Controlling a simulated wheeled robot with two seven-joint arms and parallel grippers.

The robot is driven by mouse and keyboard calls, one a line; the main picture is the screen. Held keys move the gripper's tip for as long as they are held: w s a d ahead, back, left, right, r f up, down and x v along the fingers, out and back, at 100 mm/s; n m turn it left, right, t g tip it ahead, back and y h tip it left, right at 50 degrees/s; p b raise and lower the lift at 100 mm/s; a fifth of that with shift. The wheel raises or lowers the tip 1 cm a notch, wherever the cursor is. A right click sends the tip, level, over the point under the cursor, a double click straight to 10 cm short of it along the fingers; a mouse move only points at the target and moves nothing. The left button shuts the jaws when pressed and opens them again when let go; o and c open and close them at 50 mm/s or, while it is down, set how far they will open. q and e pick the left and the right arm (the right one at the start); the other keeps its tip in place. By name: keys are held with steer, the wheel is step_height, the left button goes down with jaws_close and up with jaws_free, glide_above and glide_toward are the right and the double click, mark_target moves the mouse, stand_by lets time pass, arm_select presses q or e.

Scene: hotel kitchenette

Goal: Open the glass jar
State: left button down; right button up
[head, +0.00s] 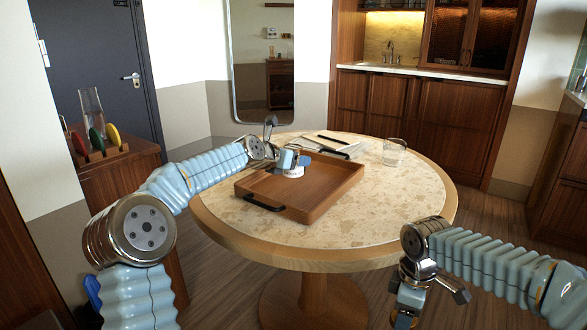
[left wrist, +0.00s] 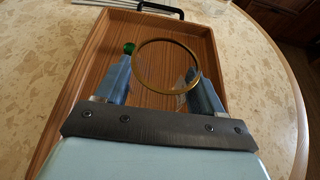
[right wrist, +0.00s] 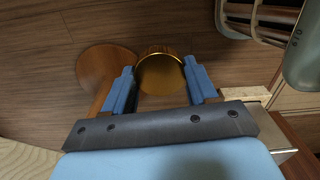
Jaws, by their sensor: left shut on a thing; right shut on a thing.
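The glass jar (left wrist: 180,91) shows in the left wrist view as a clear round opening with a gold rim, no lid on it. My left gripper (head: 291,160) is shut on it, above the wooden tray. In the head view a white label (head: 293,173) shows below the fingers. The gold lid (right wrist: 161,72) is between the fingers of my right gripper (right wrist: 162,88), shut on it. The right gripper (head: 407,303) is at the bottom of the head view, in front of the table and away from the jar. The lid is not clear in the head view.
The wooden tray (head: 330,190) with black handles lies on the round stone-topped table (head: 405,205). A drinking glass (head: 395,152) and papers with a dark pen (head: 333,140) stand behind it. A small green thing (left wrist: 129,48) shows near a left finger. The table's right side is clear.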

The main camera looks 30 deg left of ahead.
arm_select(q)
steer(key=shift+w+f, duration=0.2)
steer(key=shift+f, duration=1.6)
steer(key=shift+f, duration=0.1)
steer(key=shift+c, duration=0.7)
jaws_free()
steer(key=shift+a, duration=0.1)
